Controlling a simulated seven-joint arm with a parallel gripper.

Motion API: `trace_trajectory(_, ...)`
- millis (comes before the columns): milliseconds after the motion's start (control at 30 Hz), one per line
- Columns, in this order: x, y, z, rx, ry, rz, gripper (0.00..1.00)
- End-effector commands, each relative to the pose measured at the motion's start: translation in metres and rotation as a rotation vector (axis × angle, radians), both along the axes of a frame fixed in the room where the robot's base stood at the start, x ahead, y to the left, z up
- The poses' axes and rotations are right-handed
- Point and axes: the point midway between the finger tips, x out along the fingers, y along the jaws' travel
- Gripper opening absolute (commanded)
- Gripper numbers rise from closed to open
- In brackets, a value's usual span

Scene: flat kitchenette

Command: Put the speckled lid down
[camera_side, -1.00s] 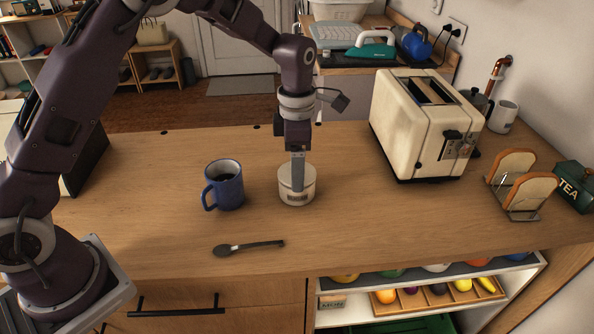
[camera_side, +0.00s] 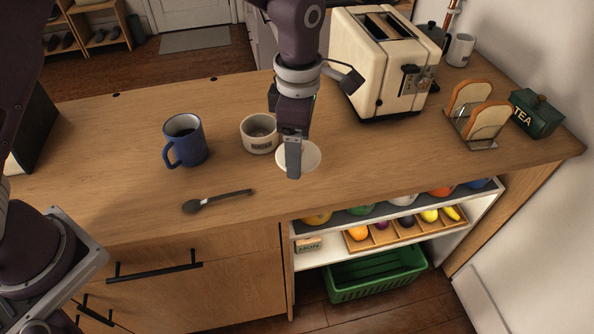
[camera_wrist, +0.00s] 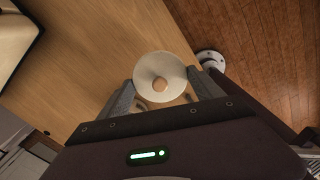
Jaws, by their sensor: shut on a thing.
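The lid (camera_side: 306,156) is a pale cream disc, held roughly level over the counter near its front edge. Its speckles are too small to tell. My gripper (camera_side: 293,172) points down and is shut on the lid's knob. In the wrist view the lid (camera_wrist: 160,66) lies between the fingers of my gripper (camera_wrist: 161,95), with the round tan knob (camera_wrist: 160,84) in its middle. I cannot tell whether the lid touches the counter.
A blue mug (camera_side: 186,142) and a dark spoon (camera_side: 218,201) are to the left on the counter (camera_side: 130,215). A toaster (camera_side: 378,70), a bread rack (camera_side: 478,128) and a green tea tin (camera_side: 537,113) stand right. Bare counter lies right of the lid, above an open shelf.

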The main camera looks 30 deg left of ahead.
Motion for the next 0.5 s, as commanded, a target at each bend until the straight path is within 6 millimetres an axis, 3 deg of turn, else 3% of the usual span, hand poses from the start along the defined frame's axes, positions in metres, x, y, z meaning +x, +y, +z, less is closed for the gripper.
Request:
trace_trajectory(300, 0.000, 0.001, -0.059, 0.000, 0.002, 0.003, 0.36)
trace_trajectory(500, 0.000, 0.001, -0.064, -0.001, 0.000, 0.002, 0.36)
